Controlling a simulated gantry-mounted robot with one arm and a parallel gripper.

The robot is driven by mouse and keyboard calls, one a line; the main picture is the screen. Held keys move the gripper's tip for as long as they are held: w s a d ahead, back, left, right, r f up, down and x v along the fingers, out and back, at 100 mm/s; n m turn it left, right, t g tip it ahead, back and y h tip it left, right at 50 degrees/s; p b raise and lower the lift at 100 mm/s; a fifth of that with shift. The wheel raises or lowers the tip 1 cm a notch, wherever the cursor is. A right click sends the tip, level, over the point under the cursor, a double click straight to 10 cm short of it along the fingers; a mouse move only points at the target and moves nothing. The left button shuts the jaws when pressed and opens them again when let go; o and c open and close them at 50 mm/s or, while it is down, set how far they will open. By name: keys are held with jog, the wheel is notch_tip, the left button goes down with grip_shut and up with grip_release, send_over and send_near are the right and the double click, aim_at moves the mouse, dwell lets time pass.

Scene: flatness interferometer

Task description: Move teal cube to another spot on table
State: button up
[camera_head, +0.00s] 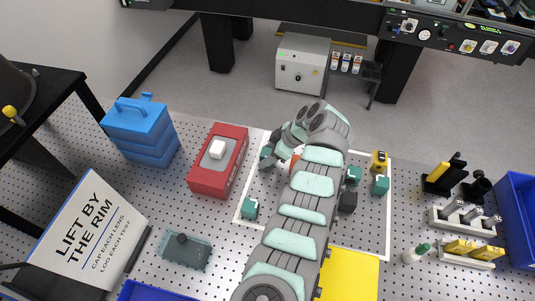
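Several small teal cubes are on the perforated table inside a white-outlined area. One teal cube (249,207) is at the left edge of the outline. Two more are to the right of my arm: a teal cube (354,175) close to it and a teal cube (380,185) near the right line. My arm reaches up across the area and bends left and down, with my gripper (270,156) near the outline's upper left. A small teal patch shows at the gripper; I cannot tell whether it is a cube or is held. The fingers are too small to read.
A red box (219,160) with a white block on top and a blue toolbox (141,130) stand left. A black block (347,201), a yellow object (379,161) and an orange piece (295,163) lie near my arm.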

jog(key=shift+o, duration=0.5)
jog(key=shift+r, duration=0.1)
jog(key=shift+r, duration=0.15)
jog(key=v, duration=1.1)
jog(key=shift+d+r, duration=0.25)
jog(key=shift+r, duration=0.05)
